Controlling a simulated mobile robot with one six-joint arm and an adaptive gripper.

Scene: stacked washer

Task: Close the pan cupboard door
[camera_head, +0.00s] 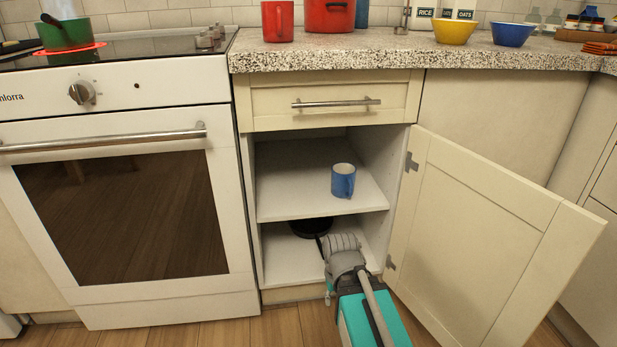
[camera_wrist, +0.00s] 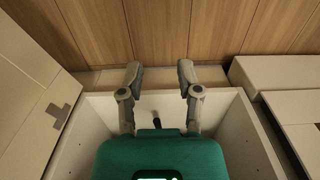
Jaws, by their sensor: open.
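The pan cupboard door (camera_head: 485,235) is a cream panel standing wide open, hinged on the right side of the cupboard. It also shows at the left in the wrist view (camera_wrist: 30,85). The cupboard (camera_head: 300,175) is open, with a blue mug (camera_head: 342,182) on its upper shelf. A black pan (camera_head: 309,228) lies on the lower level, partly hidden; its dark handle shows in the wrist view (camera_wrist: 156,122). My gripper (camera_head: 342,243) is at the lower opening, left of the door and apart from it. In the wrist view its fingers (camera_wrist: 160,76) are spread and empty.
The oven (camera_head: 120,205) stands left of the cupboard, and a shut drawer (camera_head: 330,97) is above it. The counter (camera_head: 400,50) holds red pots and bowls. Cabinets (camera_head: 590,250) stand behind the door at right. Wooden floor (camera_head: 240,330) lies in front.

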